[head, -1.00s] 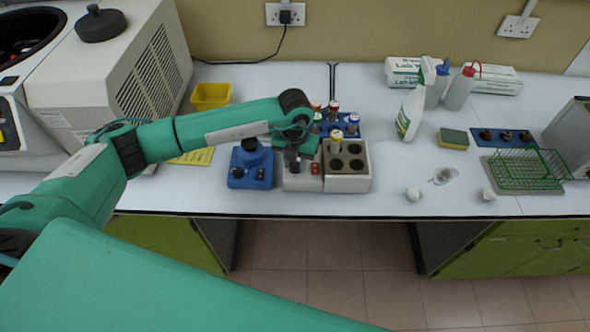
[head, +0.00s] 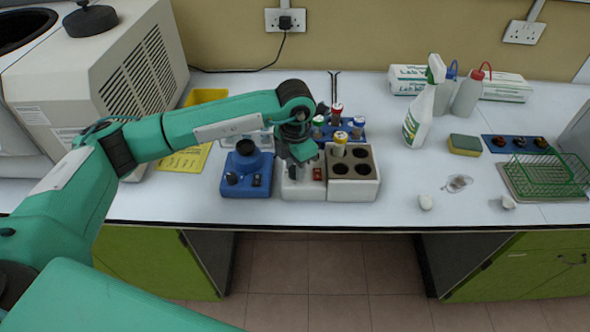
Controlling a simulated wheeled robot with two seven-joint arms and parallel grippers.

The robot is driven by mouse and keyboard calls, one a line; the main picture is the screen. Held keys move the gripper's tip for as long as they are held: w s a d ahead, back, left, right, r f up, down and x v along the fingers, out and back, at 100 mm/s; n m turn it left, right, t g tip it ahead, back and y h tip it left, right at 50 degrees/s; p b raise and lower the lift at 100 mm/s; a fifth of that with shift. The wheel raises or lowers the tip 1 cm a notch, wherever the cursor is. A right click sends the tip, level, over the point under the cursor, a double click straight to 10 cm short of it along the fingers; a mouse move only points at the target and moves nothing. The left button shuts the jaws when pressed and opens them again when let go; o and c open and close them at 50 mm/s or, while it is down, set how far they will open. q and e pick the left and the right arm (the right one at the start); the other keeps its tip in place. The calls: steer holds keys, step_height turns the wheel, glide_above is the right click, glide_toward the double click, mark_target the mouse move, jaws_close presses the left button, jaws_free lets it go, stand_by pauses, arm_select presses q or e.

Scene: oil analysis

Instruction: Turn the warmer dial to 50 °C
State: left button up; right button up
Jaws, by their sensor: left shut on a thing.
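The warmer is a pale block with dark round wells (head: 367,191) and a control section (head: 301,193) on its left side. A red switch shows on the control section. A tube with a yellow cap (head: 340,141) stands in one well. My left gripper (head: 296,170) points down over the control section, shut on what looks like the dial. The gripper covers the dial, so its pointer and scale cannot be read. My right gripper is not in view.
A blue mixer (head: 247,170) stands just left of the warmer. A blue rack (head: 351,127) with several capped tubes is behind it. A spray bottle (head: 419,110), a sponge (head: 464,144) and a green wire basket (head: 545,174) are to the right.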

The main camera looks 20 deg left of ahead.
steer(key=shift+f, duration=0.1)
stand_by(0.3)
arm_select(q)
steer(key=o, duration=1)
steer(key=shift+r, duration=0.1)
steer(key=shift+r, duration=0.35)
step_height(320, 180, up, 13)
steer(key=b, duration=0.2)
steer(key=shift+b, duration=0.4)
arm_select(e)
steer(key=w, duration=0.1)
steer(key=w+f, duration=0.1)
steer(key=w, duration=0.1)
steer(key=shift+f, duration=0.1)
